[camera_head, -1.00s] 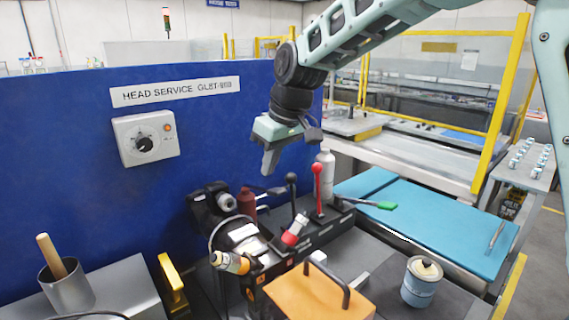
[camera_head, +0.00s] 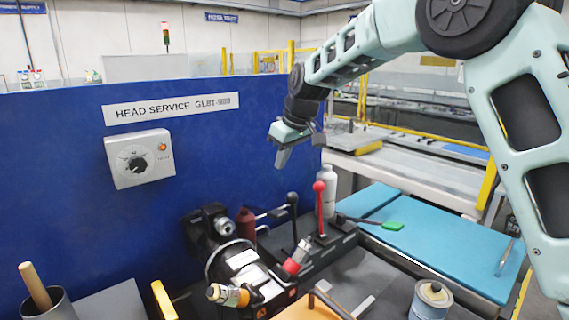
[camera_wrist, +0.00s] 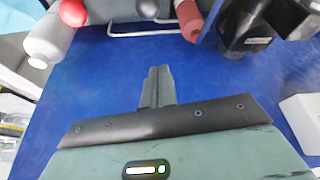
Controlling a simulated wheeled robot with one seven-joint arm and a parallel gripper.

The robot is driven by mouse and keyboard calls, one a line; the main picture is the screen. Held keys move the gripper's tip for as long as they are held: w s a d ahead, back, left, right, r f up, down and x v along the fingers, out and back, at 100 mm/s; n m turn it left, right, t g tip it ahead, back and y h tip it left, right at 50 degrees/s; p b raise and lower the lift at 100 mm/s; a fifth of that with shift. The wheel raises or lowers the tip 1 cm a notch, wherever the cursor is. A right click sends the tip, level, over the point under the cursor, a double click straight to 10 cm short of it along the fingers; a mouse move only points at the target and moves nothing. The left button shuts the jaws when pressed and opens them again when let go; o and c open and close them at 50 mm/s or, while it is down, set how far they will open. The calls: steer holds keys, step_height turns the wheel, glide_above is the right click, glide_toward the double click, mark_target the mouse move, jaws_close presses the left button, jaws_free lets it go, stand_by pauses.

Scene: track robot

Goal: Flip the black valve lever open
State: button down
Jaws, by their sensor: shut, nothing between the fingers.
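The black lever (camera_head: 292,210), with a round black knob on top, stands upright on the dark valve block in the head view. A red-knobbed lever (camera_head: 319,205) stands just to its right. My gripper (camera_head: 281,158) is above and slightly left of the black knob, apart from it. Its fingers (camera_wrist: 157,82) are shut together and empty in the wrist view. There, a dark round knob (camera_wrist: 148,8) at the top edge looks like the black lever's, with the red knob (camera_wrist: 72,12) to its left. The lever's lower part is not visible in the wrist view.
A blue panel (camera_head: 60,170) stands behind the levers. A white bottle (camera_head: 328,185) and a dark red bottle (camera_head: 246,222) stand close by. Dark machinery (camera_head: 215,225) is at the left. The air around my gripper is clear.

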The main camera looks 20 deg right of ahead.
step_height(320, 180, down, 8)
steer(key=p, duration=0.3)
steer(key=shift+s+d+r+p, duration=0.25)
steer(key=shift+s+p, duration=0.1)
steer(key=shift+s, duration=0.05)
steer(key=shift+s+f+b, duration=0.1)
steer(key=shift+b, duration=0.3)
